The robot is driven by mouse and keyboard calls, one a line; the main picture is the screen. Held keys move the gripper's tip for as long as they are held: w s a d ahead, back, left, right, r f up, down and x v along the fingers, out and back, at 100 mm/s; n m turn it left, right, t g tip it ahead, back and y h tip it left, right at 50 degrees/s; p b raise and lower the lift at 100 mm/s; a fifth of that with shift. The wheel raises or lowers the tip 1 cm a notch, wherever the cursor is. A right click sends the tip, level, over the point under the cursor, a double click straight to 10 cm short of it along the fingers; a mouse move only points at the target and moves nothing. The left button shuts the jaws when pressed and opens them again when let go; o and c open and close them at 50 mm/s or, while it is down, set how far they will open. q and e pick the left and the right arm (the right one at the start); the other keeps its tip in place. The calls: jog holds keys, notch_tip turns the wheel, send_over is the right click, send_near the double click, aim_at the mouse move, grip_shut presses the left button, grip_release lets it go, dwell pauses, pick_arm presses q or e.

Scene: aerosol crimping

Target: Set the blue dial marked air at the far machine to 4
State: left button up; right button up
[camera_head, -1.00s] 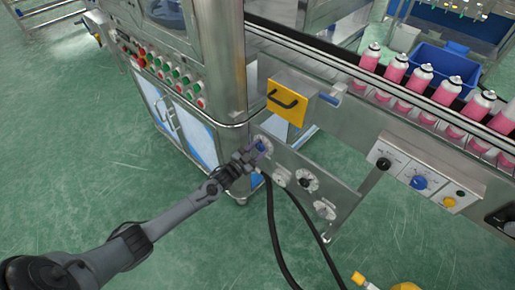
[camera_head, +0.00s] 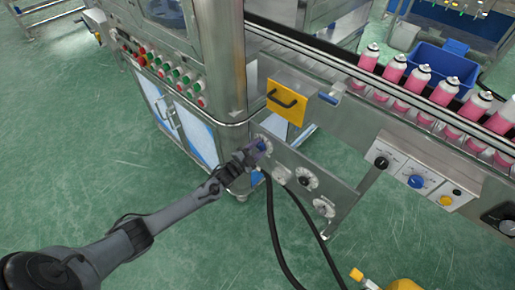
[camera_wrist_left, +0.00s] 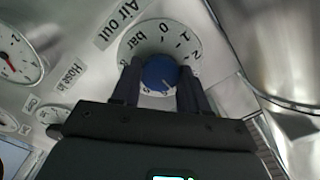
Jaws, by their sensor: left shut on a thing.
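The blue dial (camera_head: 261,145) sits on the grey panel at the lower side of the far machine, on a round white scale. In the left wrist view the blue dial (camera_wrist_left: 160,72) shows close up, with "bar" and printed numbers around it. The label "Air out" (camera_wrist_left: 118,22) is beside the scale. My left gripper (camera_head: 257,150) is shut on the dial, with one dark finger on each side of it in the wrist view (camera_wrist_left: 160,88). I cannot read its setting with certainty. My right gripper is not in view.
Other gauges (camera_head: 307,180) share the panel, and dark hoses (camera_head: 272,225) hang below it. A yellow flap with a black handle (camera_head: 286,103) is above. Pink cans (camera_head: 418,78) line the conveyor. Another blue knob (camera_head: 416,181) is on the box at right. Green floor is open at left.

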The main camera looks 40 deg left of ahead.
pick_arm(q)
jog(key=o, duration=1.1)
jog(key=shift+c, duration=0.2)
jog(key=shift+s, duration=0.15)
jog(key=shift+s, duration=0.25)
jog(key=s+p, duration=0.4)
jog(key=s, duration=0.6)
jog(key=shift+a, duration=0.35)
